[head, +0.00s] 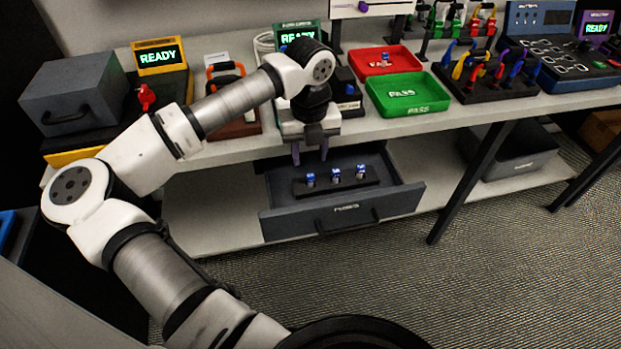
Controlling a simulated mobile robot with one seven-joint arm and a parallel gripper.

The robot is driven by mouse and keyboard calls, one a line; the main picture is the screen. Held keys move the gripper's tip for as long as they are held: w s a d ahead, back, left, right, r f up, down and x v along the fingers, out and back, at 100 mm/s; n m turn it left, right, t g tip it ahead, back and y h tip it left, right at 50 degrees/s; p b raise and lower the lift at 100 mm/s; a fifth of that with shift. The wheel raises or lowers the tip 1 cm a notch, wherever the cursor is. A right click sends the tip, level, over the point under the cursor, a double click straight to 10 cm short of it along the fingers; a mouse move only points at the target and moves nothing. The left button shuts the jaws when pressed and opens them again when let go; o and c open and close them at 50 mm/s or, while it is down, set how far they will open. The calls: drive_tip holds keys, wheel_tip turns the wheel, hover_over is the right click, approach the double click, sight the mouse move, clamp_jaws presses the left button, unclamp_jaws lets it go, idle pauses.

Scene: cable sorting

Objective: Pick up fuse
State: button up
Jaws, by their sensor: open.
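Three small blue-topped fuses stand upright in a row in a black holder (374,181) inside an open drawer (276,226) under the bench. They are the left fuse (310,179), the middle fuse (336,175) and the right fuse (361,171). My gripper (309,157) points down above the back left part of the drawer. Its two fingers are apart with nothing between them. It is above and behind the left and middle fuses, apart from them.
On the bench above stand a red tray (385,62), a green PASS tray (408,94) and a rack of coloured connectors (490,85). A grey box (75,93) stands at the left. A table leg (470,185) is right of the drawer. The floor in front is clear.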

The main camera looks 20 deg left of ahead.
sight(310, 175)
drive_tip(key=shift+s+d+f+p, duration=0.1)
drive_tip(key=shift+f+p, duration=0.3)
drive_tip(key=shift+f, duration=1.05)
drive_tip(key=shift+s+d+f+p, duration=0.1)
drive_tip(key=shift+f+p, duration=0.3)
drive_tip(key=shift+f, duration=1)
clamp_jaws()
